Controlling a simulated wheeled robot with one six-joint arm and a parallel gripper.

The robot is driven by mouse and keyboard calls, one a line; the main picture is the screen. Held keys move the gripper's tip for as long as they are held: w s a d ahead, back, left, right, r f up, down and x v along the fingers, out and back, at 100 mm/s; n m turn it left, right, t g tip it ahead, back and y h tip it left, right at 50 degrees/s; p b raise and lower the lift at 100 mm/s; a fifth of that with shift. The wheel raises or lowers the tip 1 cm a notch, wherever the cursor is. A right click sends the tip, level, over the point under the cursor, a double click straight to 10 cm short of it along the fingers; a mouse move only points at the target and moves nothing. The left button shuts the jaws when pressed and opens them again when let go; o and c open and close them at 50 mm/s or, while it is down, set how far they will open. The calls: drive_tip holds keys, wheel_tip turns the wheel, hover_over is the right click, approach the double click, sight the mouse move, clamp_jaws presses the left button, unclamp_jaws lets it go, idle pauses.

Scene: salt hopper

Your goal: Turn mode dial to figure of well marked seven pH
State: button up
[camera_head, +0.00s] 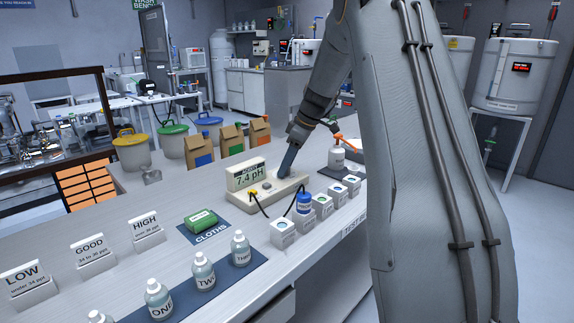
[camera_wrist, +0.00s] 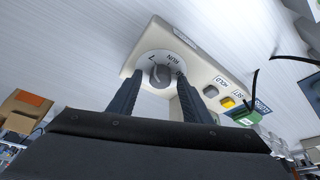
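The pH meter (camera_head: 262,191) is a cream box on the bench, with a raised display (camera_head: 246,176) reading 7.4 pH. In the wrist view its grey mode dial (camera_wrist: 160,76) sits on a white disc marked RUN and 7; other marks are hidden or unclear. My gripper (camera_wrist: 160,78) has its two dark fingers on either side of the knob, with a visible gap, so it looks open around the dial. In the head view my gripper (camera_head: 287,163) reaches down to the meter's far end. Small white wells (camera_head: 283,233) stand in a row beside the meter; their figures are unreadable.
HOLD (camera_wrist: 211,91) and yellow SET (camera_wrist: 227,102) buttons sit on the meter near the dial. Dark leads run from the meter.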

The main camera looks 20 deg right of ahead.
drive_tip(key=shift+r, duration=0.1)
drive_tip(key=b+v, duration=0.1)
drive_tip(key=v, duration=0.6)
drive_tip(key=shift+s+r, duration=0.15)
drive_tip(key=shift+r, duration=0.1)
drive_tip(key=shift+d+r, duration=0.1)
